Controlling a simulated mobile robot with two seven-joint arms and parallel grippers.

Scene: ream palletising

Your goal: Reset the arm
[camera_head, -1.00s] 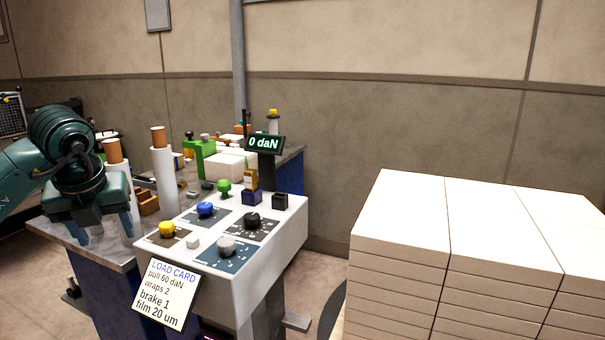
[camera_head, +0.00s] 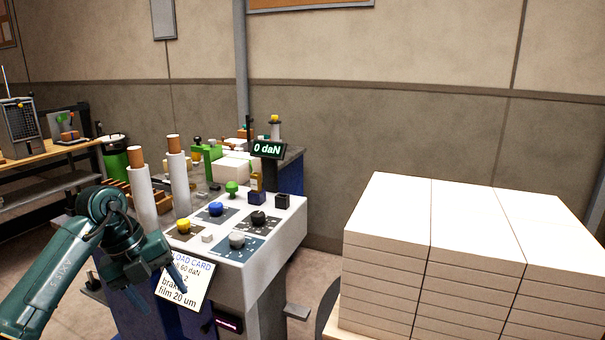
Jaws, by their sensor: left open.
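My left arm comes in from the lower left in the head view. Its dark teal gripper (camera_head: 156,288) is open and empty, with its fingers pointing down and to the right. It is in front of the control console (camera_head: 276,250) and hides the left part of the load card (camera_head: 190,282). The console top carries a yellow knob (camera_head: 183,226), a blue knob (camera_head: 216,208), a black knob (camera_head: 258,217) and a grey knob (camera_head: 237,240). My right gripper is out of view.
A tall stack of white reams (camera_head: 395,260) stands at the right. Two white rolls with brown cores, the nearer roll (camera_head: 143,195) among them, stand behind my gripper. A display (camera_head: 268,150) reads 0 daN. A wooden bench (camera_head: 45,153) is at the far left.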

